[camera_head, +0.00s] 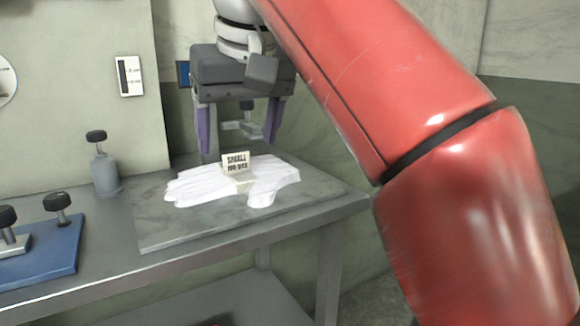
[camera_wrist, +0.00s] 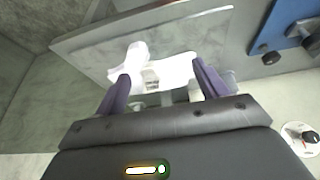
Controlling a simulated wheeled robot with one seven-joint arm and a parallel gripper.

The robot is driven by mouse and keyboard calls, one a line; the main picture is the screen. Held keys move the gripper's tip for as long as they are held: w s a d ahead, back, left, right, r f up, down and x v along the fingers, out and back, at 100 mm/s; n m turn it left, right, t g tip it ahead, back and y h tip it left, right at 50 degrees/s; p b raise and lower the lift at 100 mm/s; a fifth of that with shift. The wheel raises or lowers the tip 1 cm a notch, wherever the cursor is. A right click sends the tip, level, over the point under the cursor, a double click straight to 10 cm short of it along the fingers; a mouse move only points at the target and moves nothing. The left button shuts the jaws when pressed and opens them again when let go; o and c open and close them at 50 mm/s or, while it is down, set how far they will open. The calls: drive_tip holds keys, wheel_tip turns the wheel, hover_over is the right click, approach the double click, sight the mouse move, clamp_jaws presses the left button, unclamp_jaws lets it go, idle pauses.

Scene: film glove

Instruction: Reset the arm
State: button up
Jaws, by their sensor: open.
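My gripper (camera_head: 238,135) is above the table in the head view, pointing down with its two purple fingers spread and nothing between them. A white glove (camera_head: 195,184) lies flat on a grey slab below it. The sign is small and unclear there.
The grey slab (camera_head: 160,232) lies on a metal table (camera_head: 120,279). A grey bottle with a black knob (camera_head: 105,174) stands to the left. A blue plate with black knobs (camera_head: 62,256) sits at the far left.

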drive_tip(key=s+d+f+m, duration=0.2)
drive_tip(key=d+f, duration=0.5)
drive_tip(key=f, duration=0.4)
drive_tip(key=s+d+f+m+t+h, duration=0.1)
drive_tip(key=s+d+f, duration=0.4)
drive_tip(key=f, duration=0.6)
drive_tip(key=s+d+f+m+h, duration=0.1)
drive_tip(key=s+d+f, duration=0.3)
drive_tip(key=d+f, duration=0.5)
wheel_tip(320, 180, down, 3)
drive_tip(key=shift+s+d+r+m+t, duration=0.15)
drive_tip(key=shift+d+m+t, duration=0.2)
drive_tip(key=shift+m, duration=0.55)
